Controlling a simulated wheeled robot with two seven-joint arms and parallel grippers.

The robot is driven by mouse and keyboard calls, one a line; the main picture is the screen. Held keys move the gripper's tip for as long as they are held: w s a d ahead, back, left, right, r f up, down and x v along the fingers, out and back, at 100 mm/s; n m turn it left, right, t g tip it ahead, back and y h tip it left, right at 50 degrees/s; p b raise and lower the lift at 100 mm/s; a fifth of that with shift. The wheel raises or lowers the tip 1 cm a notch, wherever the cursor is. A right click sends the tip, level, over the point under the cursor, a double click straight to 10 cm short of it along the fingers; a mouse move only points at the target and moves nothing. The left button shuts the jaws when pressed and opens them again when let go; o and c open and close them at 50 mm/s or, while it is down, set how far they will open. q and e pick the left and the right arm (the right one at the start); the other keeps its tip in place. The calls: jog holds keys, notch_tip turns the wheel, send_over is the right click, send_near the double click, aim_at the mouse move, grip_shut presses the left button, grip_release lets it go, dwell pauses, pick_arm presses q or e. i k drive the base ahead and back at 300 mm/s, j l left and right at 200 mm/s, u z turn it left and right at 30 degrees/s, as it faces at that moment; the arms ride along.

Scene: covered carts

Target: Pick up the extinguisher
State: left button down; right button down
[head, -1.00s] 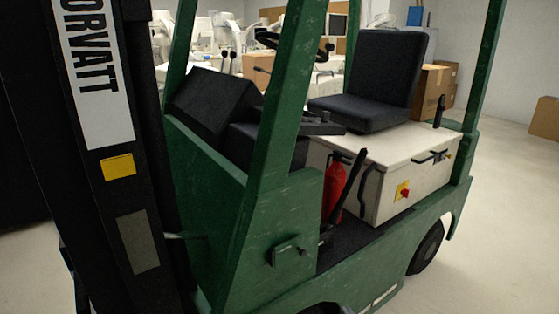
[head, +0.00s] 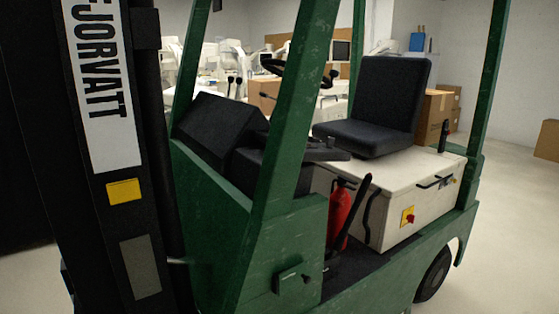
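The red extinguisher (head: 341,212) stands upright in the footwell of a green forklift, in front of the white box under the seat. Its black top shows. A black lever (head: 352,212) leans in front of its right side, and the green front panel hides part of its lower left. Neither of my grippers is in the head view.
The green forklift (head: 215,225) fills most of the view, with its dark mast (head: 110,180) at the left. A green post (head: 292,110) and black seat (head: 378,105) frame the cab. Cardboard boxes (head: 436,115) stand behind. Pale floor (head: 510,230) is clear at the right.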

aim_at(340, 200)
jog(key=i+l+u, duration=0.1)
jog(key=l, duration=0.3)
jog(key=i+l, duration=0.25)
jog(key=l, duration=0.15)
jog(key=i+l+u, duration=0.15)
jog(key=l, duration=0.2)
jog(key=i+l, duration=0.15)
jog(key=l, duration=0.25)
jog(key=i+l+u, duration=0.15)
jog(key=l, duration=0.3)
jog(key=i+l+u, duration=0.25)
jog(key=l, duration=0.55)
jog(key=l+u, duration=0.25)
jog(key=l, duration=0.55)
jog(key=l+u, duration=0.25)
jog(key=l, duration=0.6)
jog(key=l+u, duration=0.25)
jog(key=l, duration=0.6)
jog(key=k+l+u, duration=0.2)
jog(key=l, duration=0.65)
jog(key=l+u, duration=0.15)
jog(key=l, duration=0.7)
jog(key=l+u, duration=0.15)
jog(key=l, duration=0.65)
jog(key=k, duration=0.05)
